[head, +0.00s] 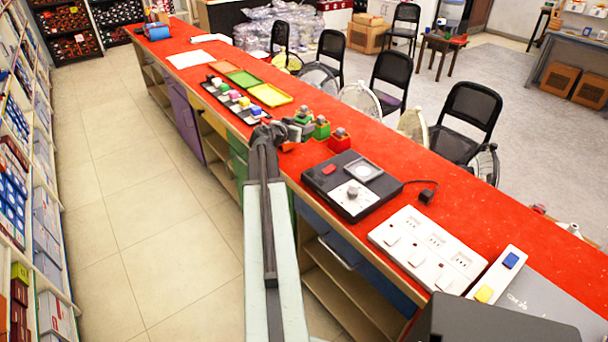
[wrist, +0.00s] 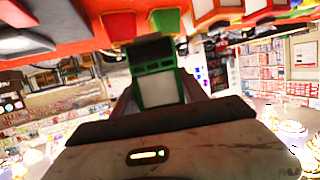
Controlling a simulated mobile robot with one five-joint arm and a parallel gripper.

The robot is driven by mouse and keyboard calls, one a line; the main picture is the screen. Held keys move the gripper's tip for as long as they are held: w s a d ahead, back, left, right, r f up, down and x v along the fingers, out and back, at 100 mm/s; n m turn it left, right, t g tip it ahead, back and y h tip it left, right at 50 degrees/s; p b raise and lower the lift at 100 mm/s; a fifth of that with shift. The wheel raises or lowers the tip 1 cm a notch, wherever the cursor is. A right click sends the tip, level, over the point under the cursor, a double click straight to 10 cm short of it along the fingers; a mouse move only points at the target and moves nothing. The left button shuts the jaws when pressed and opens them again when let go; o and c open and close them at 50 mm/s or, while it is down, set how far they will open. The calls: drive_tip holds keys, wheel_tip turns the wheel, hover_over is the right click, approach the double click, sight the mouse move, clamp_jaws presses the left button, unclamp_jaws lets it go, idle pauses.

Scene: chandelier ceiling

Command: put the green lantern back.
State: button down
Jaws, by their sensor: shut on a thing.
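A green lantern with a pale panel and dark upper part (wrist: 157,88) is between the fingers of my gripper (wrist: 155,95) in the wrist view, which looks upside down. My gripper is shut on it. In the head view my gripper (head: 290,132) is over the red counter (head: 228,75), beside a small group of lanterns. A green one (head: 321,129) and a red one (head: 339,142) stand there on the counter. Which green shape in the head view is the held lantern is hard to tell. Whether the held lantern touches the counter is unclear.
A black device with a dial (head: 352,186) and a white socket panel (head: 427,248) lie right of the lanterns. Chairs (head: 466,120) line the far side.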

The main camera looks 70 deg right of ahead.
drive_tip(key=shift+w+d+f, duration=0.1)
drive_tip(key=shift+w+f, duration=0.05)
drive_tip(key=shift+w, duration=0.05)
wheel_tip(320, 180, down, 10)
drive_tip(key=b, duration=1)
drive_tip(key=shift+f, duration=0.15)
drive_tip(key=shift+r, duration=0.25)
drive_tip(key=shift+f, duration=0.2)
drive_tip(key=c, duration=0.6)
unclamp_jaws()
drive_tip(key=shift+r, duration=0.15)
